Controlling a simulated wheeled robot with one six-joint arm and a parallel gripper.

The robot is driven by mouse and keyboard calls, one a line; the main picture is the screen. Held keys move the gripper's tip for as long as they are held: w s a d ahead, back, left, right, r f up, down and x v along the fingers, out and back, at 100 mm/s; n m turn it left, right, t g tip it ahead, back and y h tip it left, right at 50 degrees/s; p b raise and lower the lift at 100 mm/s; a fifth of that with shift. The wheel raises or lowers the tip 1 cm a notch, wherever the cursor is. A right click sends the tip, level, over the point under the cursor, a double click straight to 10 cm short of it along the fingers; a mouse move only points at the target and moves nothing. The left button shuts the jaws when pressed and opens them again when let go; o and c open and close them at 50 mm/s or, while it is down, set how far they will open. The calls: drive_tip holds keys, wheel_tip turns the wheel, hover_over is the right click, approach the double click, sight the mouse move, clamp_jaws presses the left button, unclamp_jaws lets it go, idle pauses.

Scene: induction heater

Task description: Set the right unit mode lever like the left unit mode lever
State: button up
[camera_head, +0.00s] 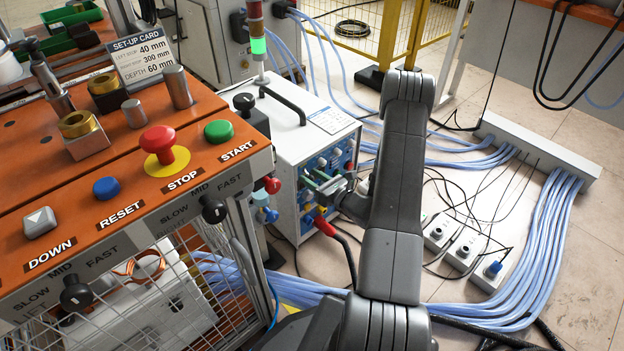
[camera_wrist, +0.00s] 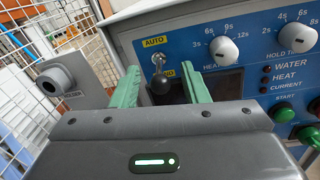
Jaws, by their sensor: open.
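In the wrist view, a mode lever (camera_wrist: 160,76) with a black ball end and metal pivot is on a blue panel (camera_wrist: 190,50). Its ball points downward, away from the AUTO label (camera_wrist: 154,41) above; a second yellow label below is mostly hidden. My gripper (camera_wrist: 163,75) has green fingers, spread either side of the ball, with gaps visible. In the head view, my gripper (camera_head: 322,187) is in front of the white unit's (camera_head: 280,148) blue panel and hides part of it. I see no second mode lever that I can identify.
Dials (camera_wrist: 223,48) and green buttons (camera_wrist: 282,112) are right of the lever. A grey holder block (camera_wrist: 80,87) stands left. In the head view, an orange bench (camera_head: 60,150) with SLOW-MID-FAST levers (camera_head: 213,208) is left; blue hoses (camera_head: 540,240) cross the floor at right.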

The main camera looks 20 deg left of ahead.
drive_tip(key=shift+a, duration=0.2)
drive_tip(key=shift+c, duration=0.2)
clamp_jaws()
drive_tip(key=shift+r, duration=0.1)
